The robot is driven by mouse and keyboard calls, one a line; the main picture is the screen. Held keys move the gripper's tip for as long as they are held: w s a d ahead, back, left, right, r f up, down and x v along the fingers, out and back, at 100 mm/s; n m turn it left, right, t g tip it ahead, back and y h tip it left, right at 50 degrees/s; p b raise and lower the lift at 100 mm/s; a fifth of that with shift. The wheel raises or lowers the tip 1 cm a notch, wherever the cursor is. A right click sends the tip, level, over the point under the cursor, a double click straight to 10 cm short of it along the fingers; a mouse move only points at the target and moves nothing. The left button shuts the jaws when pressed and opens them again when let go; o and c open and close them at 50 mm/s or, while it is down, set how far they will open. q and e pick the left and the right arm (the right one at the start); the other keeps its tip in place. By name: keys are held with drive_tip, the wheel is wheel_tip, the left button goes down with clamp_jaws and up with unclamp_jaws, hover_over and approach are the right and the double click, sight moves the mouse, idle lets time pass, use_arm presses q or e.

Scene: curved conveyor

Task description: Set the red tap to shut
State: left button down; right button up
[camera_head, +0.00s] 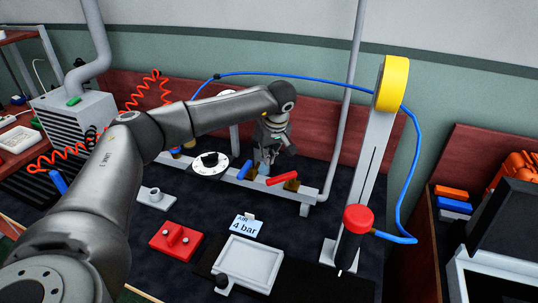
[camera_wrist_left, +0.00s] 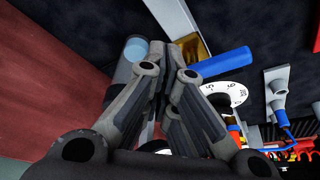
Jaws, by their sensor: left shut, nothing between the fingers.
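The red tap (camera_head: 283,178) has a red lever on a brass body, mounted on the grey pipe at the back of the bench. Its lever points left from the body, at an angle to the pipe. A blue tap (camera_head: 244,170) sits left of it on the same pipe; a blue lever (camera_wrist_left: 222,62) also shows in the left wrist view. My left gripper (camera_head: 267,161) is shut and empty, just behind and above the pipe between the two taps. Its closed fingers (camera_wrist_left: 184,55) are beside a brass body in the wrist view. I cannot make out the red tap there.
A round white dial (camera_head: 210,166) stands left of the taps. A "4 bar" card (camera_head: 245,226), white tray (camera_head: 249,262) and red block (camera_head: 175,241) lie in front. A post with a yellow disc (camera_head: 391,84) and blue hose stands right.

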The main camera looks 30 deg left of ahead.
sight(282, 178)
use_arm(q)
drive_tip(key=b+x, duration=0.1)
drive_tip(key=x, duration=0.2)
drive_tip(key=shift+b, duration=0.35)
drive_tip(key=shift+d+f, duration=0.1)
drive_tip(key=shift+d, duration=0.15)
drive_tip(key=s+d, duration=0.2)
drive_tip(key=shift+d, duration=0.4)
